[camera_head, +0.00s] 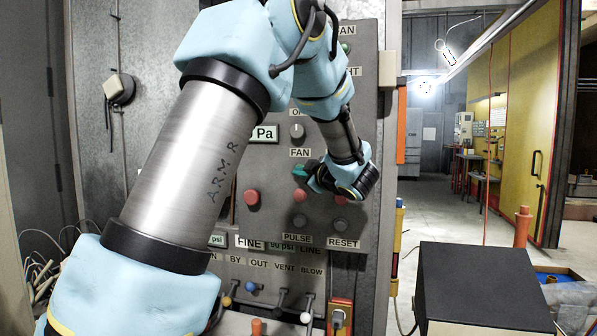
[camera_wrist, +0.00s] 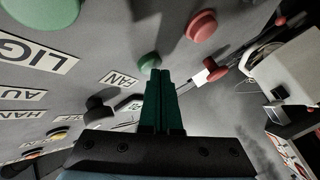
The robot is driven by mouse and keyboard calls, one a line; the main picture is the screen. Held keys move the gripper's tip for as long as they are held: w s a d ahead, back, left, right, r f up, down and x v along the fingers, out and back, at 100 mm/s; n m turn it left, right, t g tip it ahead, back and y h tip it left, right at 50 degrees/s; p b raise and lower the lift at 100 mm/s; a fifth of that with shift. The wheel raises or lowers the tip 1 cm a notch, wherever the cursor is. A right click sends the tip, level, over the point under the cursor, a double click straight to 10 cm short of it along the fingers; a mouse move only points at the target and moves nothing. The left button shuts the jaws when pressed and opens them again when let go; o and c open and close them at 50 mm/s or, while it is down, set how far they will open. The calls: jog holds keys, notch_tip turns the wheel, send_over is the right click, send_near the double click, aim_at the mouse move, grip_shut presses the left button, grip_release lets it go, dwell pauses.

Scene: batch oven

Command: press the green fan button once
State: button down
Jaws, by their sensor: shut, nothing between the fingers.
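The green fan button (camera_wrist: 149,62) is a round green cap on the grey panel, beside the FAN label (camera_wrist: 120,79) in the wrist view. My gripper (camera_wrist: 161,74) is shut and empty, its two dark green fingers side by side. Its tips lie very close to the button and slightly overlap its lower edge in the picture. I cannot tell whether they touch it. In the head view my gripper (camera_head: 302,173) reaches in from the right, just below the FAN label (camera_head: 300,153). Fingertips and button blend there.
A red button (camera_wrist: 201,25) is near the green one; a red button (camera_head: 251,197) also shows lower left in the head view. A knob (camera_head: 297,131) sits above the FAN label. The RESET label (camera_head: 343,244) is below. A black box (camera_head: 480,285) stands at lower right.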

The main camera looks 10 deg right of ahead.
jog(key=shift+s+a, duration=0.1)
jog(key=shift+s, duration=0.1)
jog(key=shift+s+a+b, duration=0.3)
jog(key=shift+s, duration=0.25)
jog(key=shift+s+a+b, duration=0.2)
jog(key=shift+s+a, duration=0.2)
jog(key=shift+s, duration=0.35)
jog(key=shift+s+a+b, duration=0.2)
jog(key=shift+s+a, duration=0.25)
jog(key=shift+s, duration=0.3)
jog(key=shift+s+a+b, duration=0.2)
jog(key=shift+s+a, duration=0.2)
jog(key=shift+s, duration=0.35)
